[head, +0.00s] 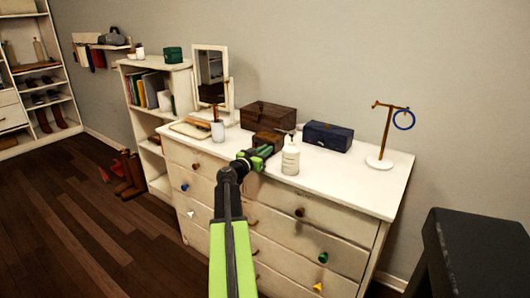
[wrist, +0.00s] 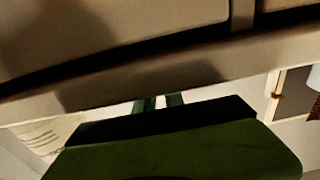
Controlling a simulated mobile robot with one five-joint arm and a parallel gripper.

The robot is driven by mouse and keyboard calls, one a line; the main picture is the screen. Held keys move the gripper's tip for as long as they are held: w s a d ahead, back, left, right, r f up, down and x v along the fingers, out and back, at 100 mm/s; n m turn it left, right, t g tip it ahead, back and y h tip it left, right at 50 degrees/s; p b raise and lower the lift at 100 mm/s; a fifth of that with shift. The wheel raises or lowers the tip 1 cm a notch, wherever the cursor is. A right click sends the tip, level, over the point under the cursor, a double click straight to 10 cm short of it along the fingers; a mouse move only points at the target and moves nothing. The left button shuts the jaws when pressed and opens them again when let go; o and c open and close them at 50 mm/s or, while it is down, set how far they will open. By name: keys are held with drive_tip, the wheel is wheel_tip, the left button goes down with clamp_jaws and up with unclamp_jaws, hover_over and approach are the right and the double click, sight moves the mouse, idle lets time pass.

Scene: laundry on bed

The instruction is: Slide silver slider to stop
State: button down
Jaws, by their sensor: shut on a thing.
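No silver slider can be made out in either view. My gripper (head: 265,152) is at the front edge of the dresser top, right in front of a small brown box (head: 268,139). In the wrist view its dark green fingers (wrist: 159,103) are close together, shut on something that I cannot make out. Their tips are hidden by a large beige-brown surface (wrist: 120,85) close to the camera. My arm hides part of the dresser front.
The white dresser (head: 350,184) carries a white pump bottle (head: 290,160) just right of my gripper, a white cup (head: 218,131) to its left, a larger brown chest (head: 268,115), a blue box (head: 328,136), a mirror (head: 211,68) and a stand with a blue ring (head: 403,120).

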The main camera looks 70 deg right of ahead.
drive_tip(key=shift+w, duration=0.15)
drive_tip(key=shift+w+d, duration=0.3)
drive_tip(key=shift+w, duration=0.5)
drive_tip(key=c, duration=1.4)
unclamp_jaws()
drive_tip(key=v, duration=1.7)
drive_tip(key=shift+a, duration=0.3)
